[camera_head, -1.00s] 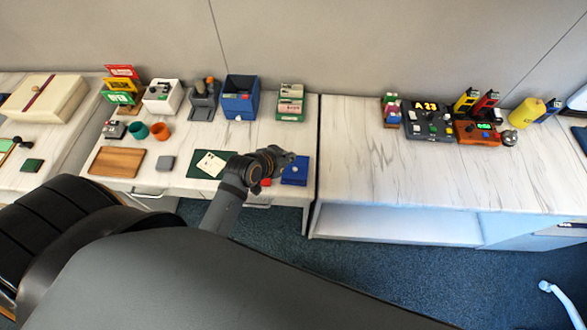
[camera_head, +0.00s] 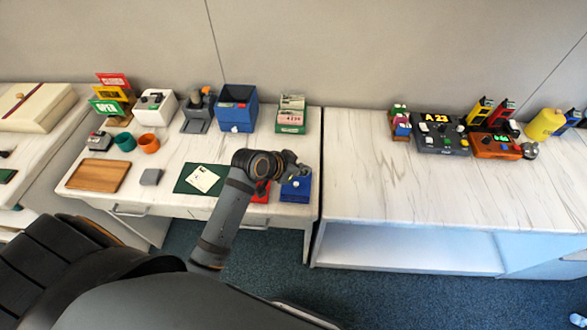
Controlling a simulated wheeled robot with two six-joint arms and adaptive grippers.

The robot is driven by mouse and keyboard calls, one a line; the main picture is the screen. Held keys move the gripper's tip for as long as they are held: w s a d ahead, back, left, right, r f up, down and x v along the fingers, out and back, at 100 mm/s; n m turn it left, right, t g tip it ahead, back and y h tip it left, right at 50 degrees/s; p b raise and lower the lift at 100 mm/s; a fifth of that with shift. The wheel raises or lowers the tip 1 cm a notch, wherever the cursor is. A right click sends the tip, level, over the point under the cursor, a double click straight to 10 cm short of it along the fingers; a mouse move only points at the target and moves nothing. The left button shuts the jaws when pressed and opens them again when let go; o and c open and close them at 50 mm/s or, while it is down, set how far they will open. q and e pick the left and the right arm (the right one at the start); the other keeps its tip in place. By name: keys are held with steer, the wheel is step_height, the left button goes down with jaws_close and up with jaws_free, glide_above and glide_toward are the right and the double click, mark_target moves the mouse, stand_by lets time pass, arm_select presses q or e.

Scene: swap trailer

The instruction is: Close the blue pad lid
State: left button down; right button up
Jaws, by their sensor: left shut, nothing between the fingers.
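The blue pad (camera_head: 298,190) is a small blue box at the front right of the left-hand counter. A small pale spot shows on it. My left gripper (camera_head: 300,171) is shut and empty, over the pad's back edge in this view. It hides the back of the pad, so I cannot tell how far its lid is open or whether the gripper touches it. My right gripper is not in view.
A red pad (camera_head: 261,192) sits left of the blue one, partly behind my wrist. A green mat (camera_head: 186,184) with a white card lies further left. A blue bin (camera_head: 237,108) and a green card box (camera_head: 291,113) stand behind. The right-hand counter's front (camera_head: 400,200) is clear.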

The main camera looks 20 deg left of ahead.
mark_target(299, 185)
arm_select(q)
steer(key=shift+x, duration=1.05)
steer(key=shift+s+a+f+p, duration=0.3)
steer(key=shift+s+a, duration=0.1)
steer(key=shift+s, duration=0.2)
steer(key=shift+s+a+f+p, duration=0.15)
steer(key=shift+s+a+f, duration=0.2)
steer(key=shift+s, duration=0.25)
steer(key=shift+s+a, duration=0.2)
steer(key=shift+s, duration=0.2)
steer(key=shift+w+f, duration=0.1)
steer(key=shift+f, duration=0.05)
